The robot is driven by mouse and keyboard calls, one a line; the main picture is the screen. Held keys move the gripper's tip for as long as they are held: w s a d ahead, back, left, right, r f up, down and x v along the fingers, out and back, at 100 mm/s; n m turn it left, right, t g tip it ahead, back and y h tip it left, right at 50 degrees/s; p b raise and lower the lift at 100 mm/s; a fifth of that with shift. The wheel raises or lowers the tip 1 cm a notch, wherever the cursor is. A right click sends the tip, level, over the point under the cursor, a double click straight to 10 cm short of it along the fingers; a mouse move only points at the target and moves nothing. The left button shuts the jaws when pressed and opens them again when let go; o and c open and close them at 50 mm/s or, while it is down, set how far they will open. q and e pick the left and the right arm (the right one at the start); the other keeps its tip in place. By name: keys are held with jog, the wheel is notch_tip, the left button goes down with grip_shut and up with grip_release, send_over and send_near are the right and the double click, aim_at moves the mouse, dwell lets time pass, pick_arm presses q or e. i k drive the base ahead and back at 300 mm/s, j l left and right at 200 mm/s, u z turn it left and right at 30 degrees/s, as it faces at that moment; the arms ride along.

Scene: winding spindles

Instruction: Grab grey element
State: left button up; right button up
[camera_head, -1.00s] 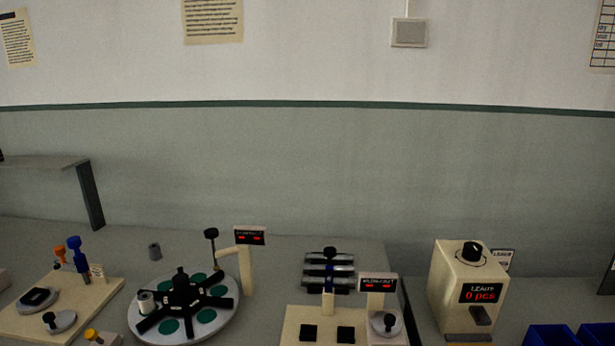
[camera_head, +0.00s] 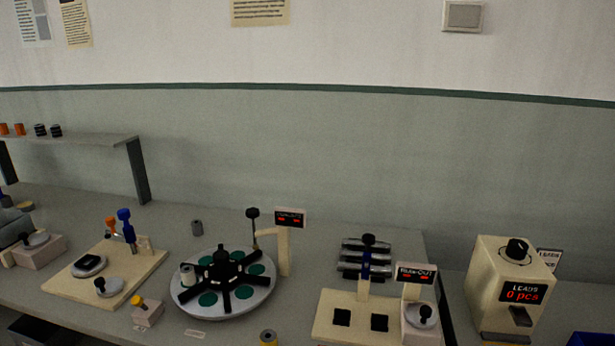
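Which of these is the grey element, I cannot tell. Neither of my grippers is in view.
A beige board with clamps (camera_head: 110,270) lies left of the turntable. A beige fixture with black pads (camera_head: 360,318) and a beige LEADS box (camera_head: 508,284) stand to the right. A shelf (camera_head: 75,139) with small spools is at the back left. Bare bench lies behind the turntable.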

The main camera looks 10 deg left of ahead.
aim_at(197, 225)
jog(key=i+j+u, duration=0.15)
jog(key=j, duration=0.3)
jog(key=j+u, duration=0.15)
jog(key=j, duration=0.3)
jog(key=i+j+u, duration=0.1)
jog(key=j, duration=0.3)
jog(key=i+j, duration=0.05)
